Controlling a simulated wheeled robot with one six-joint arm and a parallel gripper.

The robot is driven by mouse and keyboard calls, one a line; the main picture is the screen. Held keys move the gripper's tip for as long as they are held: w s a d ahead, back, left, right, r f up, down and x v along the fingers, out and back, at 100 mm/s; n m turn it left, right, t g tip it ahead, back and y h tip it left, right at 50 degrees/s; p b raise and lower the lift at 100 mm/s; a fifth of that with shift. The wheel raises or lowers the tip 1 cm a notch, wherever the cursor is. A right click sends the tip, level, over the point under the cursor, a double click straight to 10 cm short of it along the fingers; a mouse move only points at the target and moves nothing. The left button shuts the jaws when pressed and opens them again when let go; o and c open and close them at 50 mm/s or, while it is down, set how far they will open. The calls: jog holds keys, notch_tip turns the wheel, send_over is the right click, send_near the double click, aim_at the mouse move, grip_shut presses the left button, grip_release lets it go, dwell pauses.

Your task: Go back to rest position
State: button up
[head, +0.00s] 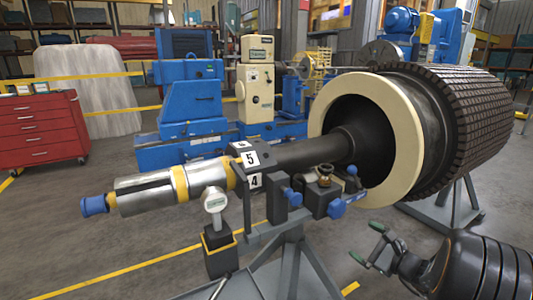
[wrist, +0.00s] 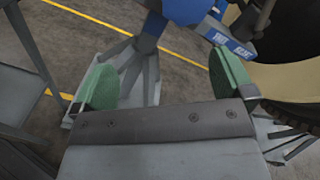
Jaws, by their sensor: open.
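My gripper (head: 380,251) is in the lower right of the head view, with two green finger pads set apart and nothing between them. In the wrist view my gripper (wrist: 160,85) is also open and empty, its pads at left and right. Below and between them lie the grey stand's legs and the floor. In the head view the gripper is to the right of the grey stand (head: 290,262), in front of the large rotor (head: 375,110). I see no contact with either.
The rotor's shaft rests on the stand, with blue-handled clamps (head: 348,205) and a dial gauge (head: 214,200) near it. A grey rotor support (head: 440,208) stands behind my arm. A red tool cabinet (head: 42,130) is at left. Open floor (head: 90,245) lies at lower left.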

jog(key=s+a+n+g+h+p, duration=0.2)
jog(key=s+a+n+g+p, duration=0.3)
jog(key=s+a+n+g, duration=0.65)
jog(key=s+a+r+n+h+p, duration=0.2)
jog(key=s+r+n+h+p, duration=0.1)
jog(key=r+n, duration=0.3)
jog(key=s+a+r+n+h+p, duration=0.2)
jog(key=r+n+p, duration=0.4)
jog(key=r, duration=0.3)
jog(key=shift+s+a+h, duration=0.4)
jog(key=shift+a, duration=0.2)
jog(key=shift+t, duration=0.25)
